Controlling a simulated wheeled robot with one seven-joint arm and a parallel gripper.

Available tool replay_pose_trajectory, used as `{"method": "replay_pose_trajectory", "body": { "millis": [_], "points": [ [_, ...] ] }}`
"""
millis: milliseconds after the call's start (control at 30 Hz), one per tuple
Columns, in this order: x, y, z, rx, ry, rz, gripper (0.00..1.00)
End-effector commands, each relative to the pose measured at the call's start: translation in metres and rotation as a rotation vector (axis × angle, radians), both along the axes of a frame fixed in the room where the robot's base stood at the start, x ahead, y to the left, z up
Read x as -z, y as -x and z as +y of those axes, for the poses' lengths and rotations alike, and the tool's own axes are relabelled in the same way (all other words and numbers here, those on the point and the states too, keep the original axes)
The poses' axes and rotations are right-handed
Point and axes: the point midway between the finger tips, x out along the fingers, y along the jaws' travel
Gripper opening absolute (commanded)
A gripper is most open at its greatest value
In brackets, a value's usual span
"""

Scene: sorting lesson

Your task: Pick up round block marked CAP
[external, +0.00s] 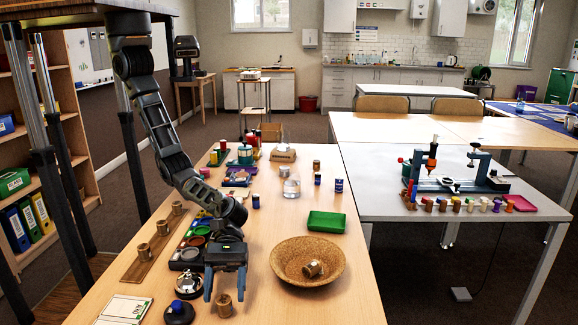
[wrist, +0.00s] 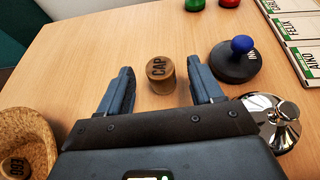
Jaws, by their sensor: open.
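The round block marked CAP (wrist: 160,76) is a short brown wooden cylinder standing upright on the table, its dark letters readable on top in the wrist view. In the external view the round block (external: 224,304) stands just in front of my gripper. My gripper (external: 226,294) is open and empty, pointing down low near the table. In the wrist view my gripper (wrist: 163,82) has one finger on each side of the block, with visible gaps; the block lies around the fingertip line. Whether the fingers are level with it in height is hard to tell.
A black stamp with a blue knob (wrist: 237,62) and a shiny metal bell (wrist: 272,118) stand close to the right finger. A cork bowl (external: 290,277) holding another round block (external: 313,268) stands to the right externally. A long wooden strip (external: 150,250) holds several cylinders.

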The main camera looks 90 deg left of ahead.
Motion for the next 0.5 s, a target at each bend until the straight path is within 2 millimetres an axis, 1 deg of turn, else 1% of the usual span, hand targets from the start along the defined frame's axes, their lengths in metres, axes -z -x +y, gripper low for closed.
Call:
{"method": "replay_pose_trajectory", "body": {
  "millis": [33, 100, 367, 500],
  "points": [
    [0.0039, -0.0003, -0.0054, 0.002, -0.001, 0.001, 0.65],
    [0.0046, -0.0013, -0.0098, 0.0, 0.0, 0.0, 0.65],
    [0.0053, -0.0015, -0.0116, -0.001, 0.0, 0.0, 0.65],
    [0.0052, -0.0015, -0.0115, -0.001, 0.0, 0.0, 0.53]
  ]
}}
